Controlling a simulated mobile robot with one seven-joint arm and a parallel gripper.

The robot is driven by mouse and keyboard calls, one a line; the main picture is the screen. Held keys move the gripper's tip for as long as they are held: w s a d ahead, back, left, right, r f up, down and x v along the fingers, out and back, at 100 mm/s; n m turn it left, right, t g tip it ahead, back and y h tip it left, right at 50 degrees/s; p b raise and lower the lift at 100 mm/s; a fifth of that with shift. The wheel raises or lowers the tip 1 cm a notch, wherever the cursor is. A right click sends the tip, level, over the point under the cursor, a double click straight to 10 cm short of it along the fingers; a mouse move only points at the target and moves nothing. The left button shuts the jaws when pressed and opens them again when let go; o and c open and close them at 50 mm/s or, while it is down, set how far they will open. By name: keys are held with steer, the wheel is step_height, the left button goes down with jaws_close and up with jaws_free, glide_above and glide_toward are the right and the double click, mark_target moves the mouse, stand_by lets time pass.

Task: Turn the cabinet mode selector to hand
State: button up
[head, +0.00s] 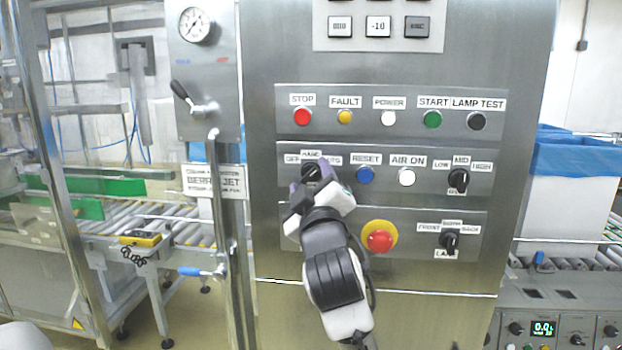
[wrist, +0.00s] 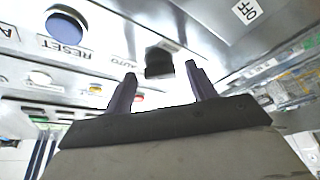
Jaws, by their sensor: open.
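The cabinet mode selector (head: 310,171) is a black knob under the OFF, HAND and AUTO labels, at the left of the panel's middle row. My gripper (head: 310,186) is right in front of it and partly covers it. In the wrist view the selector (wrist: 159,61) shows between and just beyond the two purple fingertips of my gripper (wrist: 161,72). The fingers are open, one to each side, with visible gaps to the knob. Which label the knob points to is not clear.
A blue RESET button (head: 365,175) and a white AIR ON button (head: 406,177) sit to the right in the same row. A red emergency stop (head: 380,241) on a yellow ring is below, close to my arm. A lever valve (head: 196,103) is at the left.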

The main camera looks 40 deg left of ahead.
steer(key=c, duration=1)
steer(key=shift+n, duration=0.3)
steer(key=n, duration=0.1)
steer(key=n+g+p, duration=0.1)
steer(key=n, duration=0.1)
steer(key=n+g, duration=0.1)
steer(key=shift+d+r+n+p, duration=0.1)
steer(key=shift+r+n+p, duration=0.2)
steer(key=shift+p, duration=0.1)
steer(key=n, duration=0.2)
steer(key=n+g+h+p, duration=0.1)
steer(key=n, duration=0.1)
steer(key=shift+g, duration=0.3)
steer(key=shift+f+n, duration=0.1)
steer(key=shift+n, duration=0.2)
steer(key=o, duration=1)
